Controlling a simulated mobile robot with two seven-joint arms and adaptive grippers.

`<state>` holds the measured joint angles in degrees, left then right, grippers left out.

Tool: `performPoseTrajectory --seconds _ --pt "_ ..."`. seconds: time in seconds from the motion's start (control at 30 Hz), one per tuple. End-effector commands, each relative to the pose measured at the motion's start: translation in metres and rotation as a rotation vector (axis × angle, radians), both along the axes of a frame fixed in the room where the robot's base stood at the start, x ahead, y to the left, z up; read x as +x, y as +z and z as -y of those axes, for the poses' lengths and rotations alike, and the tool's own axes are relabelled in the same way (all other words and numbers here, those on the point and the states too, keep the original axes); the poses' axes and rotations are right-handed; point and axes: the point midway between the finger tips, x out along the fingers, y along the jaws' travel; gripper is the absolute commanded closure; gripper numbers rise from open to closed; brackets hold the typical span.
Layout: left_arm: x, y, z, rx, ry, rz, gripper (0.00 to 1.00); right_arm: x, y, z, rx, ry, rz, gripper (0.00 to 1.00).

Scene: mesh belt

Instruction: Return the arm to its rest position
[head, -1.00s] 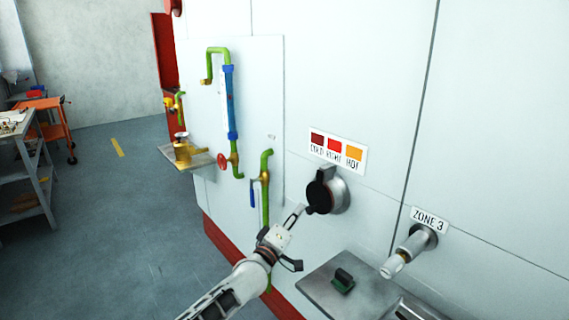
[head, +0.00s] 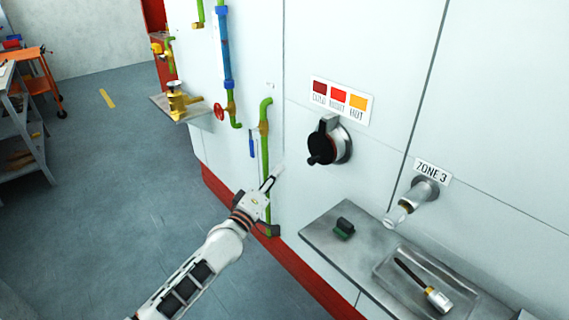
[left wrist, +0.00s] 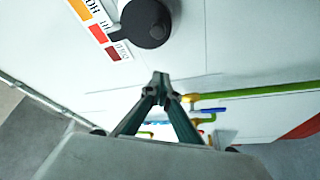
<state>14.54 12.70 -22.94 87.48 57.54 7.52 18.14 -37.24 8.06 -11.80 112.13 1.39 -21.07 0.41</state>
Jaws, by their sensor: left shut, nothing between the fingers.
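My left gripper (head: 272,181) is in the middle of the head view, left of and below the black round knob (head: 322,147) on the white wall panel, and apart from it. In the left wrist view its fingers (left wrist: 160,80) come together at the tips and hold nothing. The knob also shows at the top of the left wrist view (left wrist: 146,22). My left arm comes in from the bottom left of the head view. My right gripper is not in view.
Green and blue pipes (head: 264,150) run down the panel beside the gripper. Open floor lies at left.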

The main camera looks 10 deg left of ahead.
Motion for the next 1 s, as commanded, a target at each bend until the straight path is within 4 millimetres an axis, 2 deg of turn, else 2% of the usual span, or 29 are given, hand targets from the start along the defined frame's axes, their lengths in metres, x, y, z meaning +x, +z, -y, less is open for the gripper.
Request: performPoseTrajectory --seconds 0.13,0.2,0.27,0.37,0.5,0.57,0.7,0.8,0.9,1.0 --pt "-0.011 0.0 -0.002 0.001 -0.001 0.0 1.0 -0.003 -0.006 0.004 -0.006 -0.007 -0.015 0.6" --pt "-0.017 -0.006 -0.002 0.017 -0.001 -0.006 1.0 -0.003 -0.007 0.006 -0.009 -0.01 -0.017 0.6" --pt "-0.027 -0.018 0.0 0.055 -0.001 -0.014 1.0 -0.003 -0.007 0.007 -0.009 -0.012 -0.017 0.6" --pt "-0.056 -0.054 0.006 0.175 -0.007 -0.043 1.0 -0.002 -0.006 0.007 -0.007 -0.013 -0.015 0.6" --pt "-0.117 -0.121 0.011 0.434 -0.024 -0.1 1.0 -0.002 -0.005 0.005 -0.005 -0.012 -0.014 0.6" --pt "-0.146 -0.149 0.011 0.554 -0.035 -0.127 1.0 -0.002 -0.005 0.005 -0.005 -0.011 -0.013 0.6" --pt "-0.218 -0.208 0.002 0.836 -0.074 -0.197 1.0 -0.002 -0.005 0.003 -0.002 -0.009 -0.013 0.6" --pt "-0.268 -0.241 -0.01 1.029 -0.11 -0.247 1.0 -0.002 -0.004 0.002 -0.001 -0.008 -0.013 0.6" --pt "-0.31 -0.265 -0.023 1.186 -0.146 -0.29 1.0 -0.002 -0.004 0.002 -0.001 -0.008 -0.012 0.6" --pt "-0.339 -0.278 -0.034 1.3 -0.175 -0.319 1.0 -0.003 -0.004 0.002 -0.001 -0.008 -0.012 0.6"
